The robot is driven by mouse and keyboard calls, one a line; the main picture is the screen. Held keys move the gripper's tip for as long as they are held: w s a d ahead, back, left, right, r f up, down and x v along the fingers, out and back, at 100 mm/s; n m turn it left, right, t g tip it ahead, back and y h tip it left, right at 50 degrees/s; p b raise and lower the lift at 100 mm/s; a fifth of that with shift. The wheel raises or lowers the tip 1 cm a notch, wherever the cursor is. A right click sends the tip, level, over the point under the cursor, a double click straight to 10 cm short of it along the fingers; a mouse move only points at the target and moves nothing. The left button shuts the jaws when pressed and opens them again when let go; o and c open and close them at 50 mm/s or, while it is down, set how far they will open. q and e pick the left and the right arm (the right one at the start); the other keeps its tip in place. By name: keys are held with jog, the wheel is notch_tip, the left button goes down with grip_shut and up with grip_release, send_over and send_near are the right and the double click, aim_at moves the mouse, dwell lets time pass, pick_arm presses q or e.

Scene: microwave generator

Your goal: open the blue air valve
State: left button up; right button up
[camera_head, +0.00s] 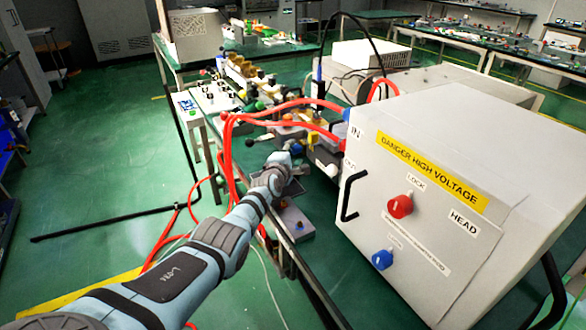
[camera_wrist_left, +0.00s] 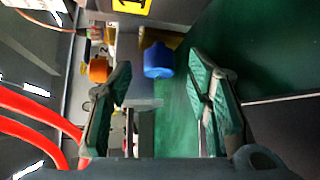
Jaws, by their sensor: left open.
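In the left wrist view, a blue valve knob (camera_wrist_left: 158,60) shows as a short cylinder on a pale fitting. It lies ahead, between the two spread fingers of my left gripper (camera_wrist_left: 160,72), and no contact shows. An orange knob (camera_wrist_left: 98,70) sits beside it, close to the left finger. In the head view my left gripper (camera_head: 290,172) reaches to the bench edge, left of the large white cabinet. The valve is hard to make out there among the fittings. My right gripper is not in view.
The white high-voltage cabinet (camera_head: 440,170) carries a red knob (camera_head: 400,206), a separate blue knob (camera_head: 382,259) and a black handle (camera_head: 349,196). Red hoses (camera_head: 228,150) loop close to my left arm. Several instruments crowd the bench behind. Green floor lies open at the left.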

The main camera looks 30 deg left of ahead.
pick_arm(q)
jog(key=shift+w+a+f+b, duration=0.1)
jog(key=shift+w+f+b, duration=0.1)
jog(key=shift+w+b, duration=0.35)
jog(key=shift+r, duration=0.2)
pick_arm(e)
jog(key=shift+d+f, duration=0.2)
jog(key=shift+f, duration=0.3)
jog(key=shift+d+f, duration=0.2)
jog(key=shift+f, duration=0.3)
pick_arm(q)
jog(key=shift+c, duration=0.6)
